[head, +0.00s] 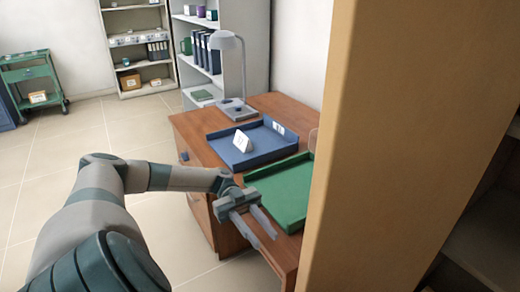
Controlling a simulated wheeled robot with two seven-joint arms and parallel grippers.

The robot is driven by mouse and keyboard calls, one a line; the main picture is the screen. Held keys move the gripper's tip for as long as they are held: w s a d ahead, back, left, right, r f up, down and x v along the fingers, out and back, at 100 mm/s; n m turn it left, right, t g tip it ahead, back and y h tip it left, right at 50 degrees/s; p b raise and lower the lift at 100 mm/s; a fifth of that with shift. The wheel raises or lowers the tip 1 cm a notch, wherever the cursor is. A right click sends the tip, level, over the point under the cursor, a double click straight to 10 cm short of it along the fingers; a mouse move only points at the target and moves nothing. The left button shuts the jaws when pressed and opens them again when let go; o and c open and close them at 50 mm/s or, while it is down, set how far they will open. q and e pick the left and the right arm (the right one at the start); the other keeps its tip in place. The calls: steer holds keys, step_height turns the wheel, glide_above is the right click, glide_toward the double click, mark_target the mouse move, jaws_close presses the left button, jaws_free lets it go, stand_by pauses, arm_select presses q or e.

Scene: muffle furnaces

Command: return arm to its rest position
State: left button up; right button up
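My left gripper (260,228) is at the end of my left arm, which comes in from the lower left. Its two fingers point to the lower right and stand apart with a gap between them. I see nothing held in it. It is in front of the wooden desk (205,158), by the near left corner of a green tray (284,192). I cannot tell whether it touches the tray or the desk. My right gripper is not in view.
A blue tray (270,156) with a white card (242,141) sits on the desk, near a grey lamp (226,42). A tan panel (400,150) blocks much of the right side. Shelves (138,45) and a green cart (30,75) stand behind. The left floor is clear.

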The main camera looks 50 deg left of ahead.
arm_select(q)
steer(key=shift+a, duration=0.3)
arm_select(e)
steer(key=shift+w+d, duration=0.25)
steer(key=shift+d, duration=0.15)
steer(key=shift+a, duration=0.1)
